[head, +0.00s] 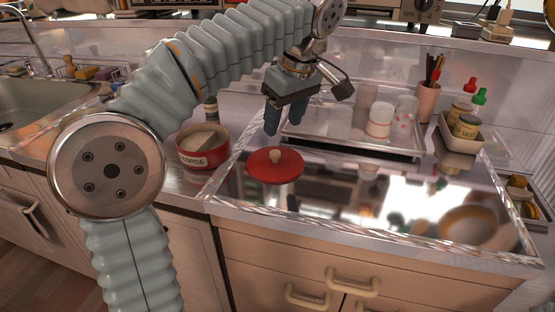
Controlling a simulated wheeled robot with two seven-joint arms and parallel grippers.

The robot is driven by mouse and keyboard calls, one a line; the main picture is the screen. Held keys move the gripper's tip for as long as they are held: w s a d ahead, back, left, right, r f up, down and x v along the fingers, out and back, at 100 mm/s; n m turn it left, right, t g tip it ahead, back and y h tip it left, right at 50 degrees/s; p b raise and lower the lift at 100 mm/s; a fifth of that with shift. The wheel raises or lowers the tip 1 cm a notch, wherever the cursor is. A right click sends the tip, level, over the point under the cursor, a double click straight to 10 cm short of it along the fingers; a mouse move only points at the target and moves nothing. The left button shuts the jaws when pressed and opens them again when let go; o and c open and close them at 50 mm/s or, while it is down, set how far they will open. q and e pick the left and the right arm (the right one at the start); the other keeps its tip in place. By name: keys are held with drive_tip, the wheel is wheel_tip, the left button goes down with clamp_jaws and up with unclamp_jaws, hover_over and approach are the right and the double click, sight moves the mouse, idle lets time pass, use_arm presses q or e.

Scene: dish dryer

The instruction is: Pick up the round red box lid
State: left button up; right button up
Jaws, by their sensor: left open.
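The round red lid (262,168) lies on the shiny counter section, with a small tan knob on top. A round red box (204,160) with lettering on its side stands to the left of the lid, open at the top with something pale inside. My left gripper (284,131) points down above and slightly behind the lid in the head view. Its two dark fingers are apart and empty, not touching the lid. My right gripper is not in view.
A metal dish tray (345,144) with cups (381,119) stands behind the lid. A utensil cup (428,101) and a bin of bottles (462,136) stand at the right. The sink (40,105) is at the left. The reflective counter right of the lid is clear.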

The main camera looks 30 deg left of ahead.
sight(275, 152)
use_arm(q)
drive_tip(key=x, duration=0.8)
drive_tip(key=shift+a+f, duration=0.15)
drive_tip(key=shift+f, duration=0.15)
drive_tip(key=shift+c, duration=0.5)
clamp_jaws()
